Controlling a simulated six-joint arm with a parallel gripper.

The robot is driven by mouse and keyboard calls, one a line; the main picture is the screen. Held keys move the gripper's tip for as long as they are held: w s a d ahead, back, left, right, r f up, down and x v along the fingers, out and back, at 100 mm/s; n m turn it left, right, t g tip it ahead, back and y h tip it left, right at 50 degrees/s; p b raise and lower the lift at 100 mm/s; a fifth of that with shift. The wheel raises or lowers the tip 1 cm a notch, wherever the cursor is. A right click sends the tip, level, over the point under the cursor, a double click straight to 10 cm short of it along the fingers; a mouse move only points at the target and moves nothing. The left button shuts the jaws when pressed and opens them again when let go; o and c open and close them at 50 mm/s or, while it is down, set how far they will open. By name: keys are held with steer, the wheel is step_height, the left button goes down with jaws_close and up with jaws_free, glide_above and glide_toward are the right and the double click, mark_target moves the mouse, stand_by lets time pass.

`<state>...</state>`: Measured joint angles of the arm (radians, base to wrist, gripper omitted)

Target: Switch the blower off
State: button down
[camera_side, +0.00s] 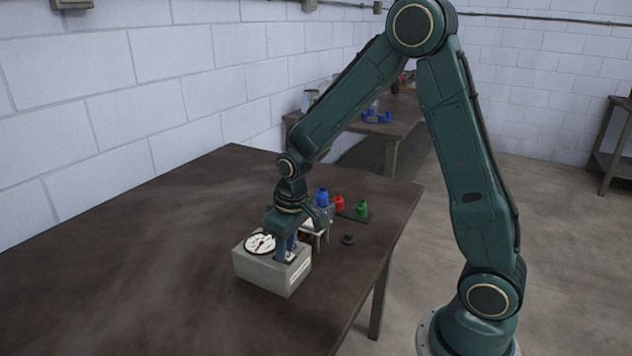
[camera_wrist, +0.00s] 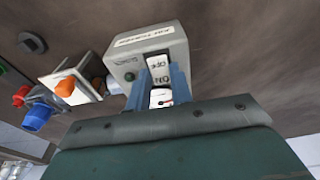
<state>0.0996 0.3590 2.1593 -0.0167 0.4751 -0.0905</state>
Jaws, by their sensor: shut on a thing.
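The blower's control appears to be a grey box (camera_side: 271,270) on the brown table, with a round white dial (camera_side: 261,243) on top. In the wrist view the grey box (camera_wrist: 150,50) carries a white switch plate (camera_wrist: 159,69) marked OFF and ON. My gripper (camera_side: 286,251) points down onto the box's top beside the dial. In the wrist view its blue fingers (camera_wrist: 160,85) are close on either side of the plate near the ON mark, shut on the switch. The fingers hide the lever, so I cannot tell its position.
A small dark round piece (camera_side: 348,239) lies near the table's right edge. The table's left part is clear.

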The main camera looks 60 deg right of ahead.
steer(key=shift+s+t, duration=0.1)
steer(key=shift+t, duration=0.3)
steer(key=c, duration=1.2)
jaws_free()
steer(key=shift+c, duration=0.2)
steer(key=v, duration=1.3)
steer(key=shift+r, duration=0.4)
steer(key=shift+s, duration=0.15)
steer(key=s+a+r+t, duration=0.1)
steer(key=s+r, duration=0.1)
steer(key=s, duration=0.7)
steer(key=s+a+r+t, duration=0.2)
steer(key=s+r, duration=0.1)
steer(key=s, duration=0.5)
steer(key=shift+s+a, duration=0.25)
steer(key=shift+s, duration=0.15)
